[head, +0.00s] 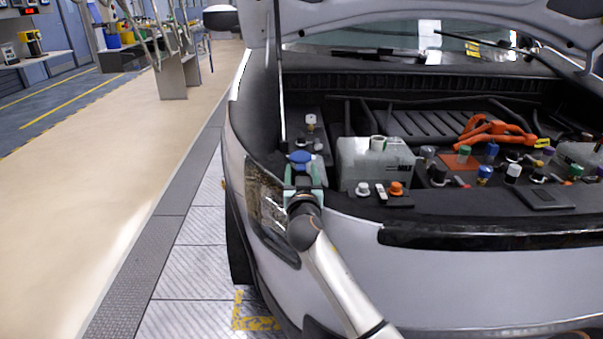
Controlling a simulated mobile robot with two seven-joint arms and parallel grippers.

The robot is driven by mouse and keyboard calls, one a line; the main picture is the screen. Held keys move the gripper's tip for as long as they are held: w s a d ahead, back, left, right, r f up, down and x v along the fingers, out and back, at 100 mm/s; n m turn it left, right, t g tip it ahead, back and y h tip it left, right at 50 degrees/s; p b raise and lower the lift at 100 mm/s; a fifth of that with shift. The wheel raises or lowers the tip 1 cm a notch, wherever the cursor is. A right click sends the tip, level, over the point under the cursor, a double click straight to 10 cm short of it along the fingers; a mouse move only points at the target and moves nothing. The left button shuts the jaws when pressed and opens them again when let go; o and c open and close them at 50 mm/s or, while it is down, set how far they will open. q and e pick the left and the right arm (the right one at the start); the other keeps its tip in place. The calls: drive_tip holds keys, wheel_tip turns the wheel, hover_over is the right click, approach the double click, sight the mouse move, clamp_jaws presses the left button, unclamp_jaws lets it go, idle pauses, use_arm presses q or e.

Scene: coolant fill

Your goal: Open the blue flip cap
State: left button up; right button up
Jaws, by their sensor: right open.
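The blue flip cap (300,157) sits at the front left corner of the car's engine bay, just inside the headlight. My right gripper (303,178) reaches up from the bottom of the picture and is just in front of and below the cap. Its teal fingers are open. The gripper partly hides what is under the cap, and I cannot tell whether the fingers touch it. The cap looks closed, but it is small in the picture. My left gripper is not in view.
A pale tank (375,162) with a green-and-white cap stands right of the blue cap. White and orange caps (396,188) sit in front of it. A thin hood prop (280,80) rises close behind the blue cap. Orange cables (497,130) lie farther right.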

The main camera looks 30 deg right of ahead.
clamp_jaws()
idle(0.5)
idle(0.9)
